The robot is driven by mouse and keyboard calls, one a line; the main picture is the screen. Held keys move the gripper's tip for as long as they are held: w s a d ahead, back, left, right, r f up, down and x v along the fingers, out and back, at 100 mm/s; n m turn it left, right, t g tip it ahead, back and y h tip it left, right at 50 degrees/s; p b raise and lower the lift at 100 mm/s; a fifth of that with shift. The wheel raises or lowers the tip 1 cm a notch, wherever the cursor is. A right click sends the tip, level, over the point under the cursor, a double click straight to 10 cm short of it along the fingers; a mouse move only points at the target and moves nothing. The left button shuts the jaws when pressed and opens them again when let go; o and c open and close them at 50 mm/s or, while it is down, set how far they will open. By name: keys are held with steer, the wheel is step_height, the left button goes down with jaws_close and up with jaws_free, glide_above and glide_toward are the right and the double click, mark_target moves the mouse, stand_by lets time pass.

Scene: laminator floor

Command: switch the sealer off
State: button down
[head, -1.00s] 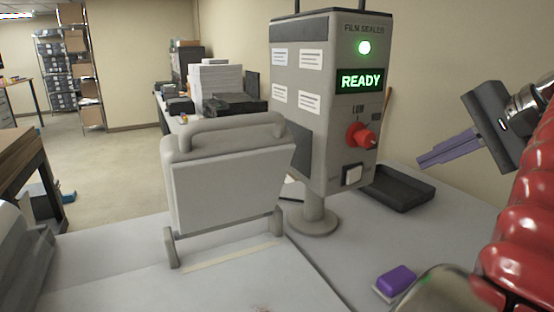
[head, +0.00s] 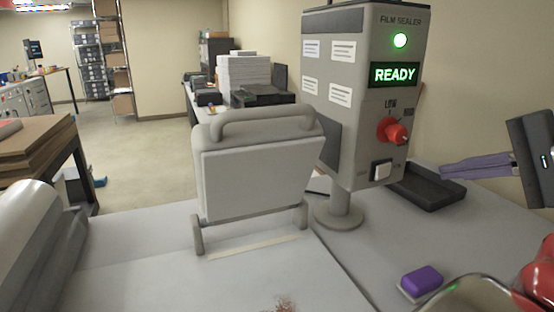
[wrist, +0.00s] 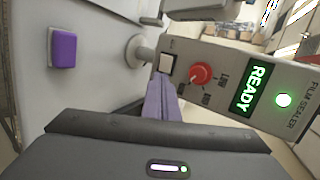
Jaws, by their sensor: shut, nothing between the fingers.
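The film sealer (head: 352,110) is a grey box on a round post at the right of the bench. Its green lamp (head: 400,40) is lit and its green display (head: 394,74) reads READY. A red knob (head: 393,131) sits below, with LOW printed above it. In the wrist view the panel lies sideways, with the knob (wrist: 201,74) and button (wrist: 167,62) in sight. My gripper (head: 446,171) is shut and empty, right of the panel and apart from it. In the wrist view the purple fingertips (wrist: 158,80) point toward the button.
A hinged grey press lid (head: 256,175) with a handle stands left of the sealer. A black tray (head: 432,188) lies behind my fingers. A purple block (head: 422,281) sits near the front. Stacked paper (head: 243,74) and shelves stand at the back.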

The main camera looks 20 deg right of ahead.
glide_toward(381, 171)
step_height(381, 171, down, 3)
steer(key=w, duration=0.4)
steer(key=shift+a, duration=0.2)
steer(key=shift+w+a, duration=0.1)
steer(key=shift+w, duration=0.4)
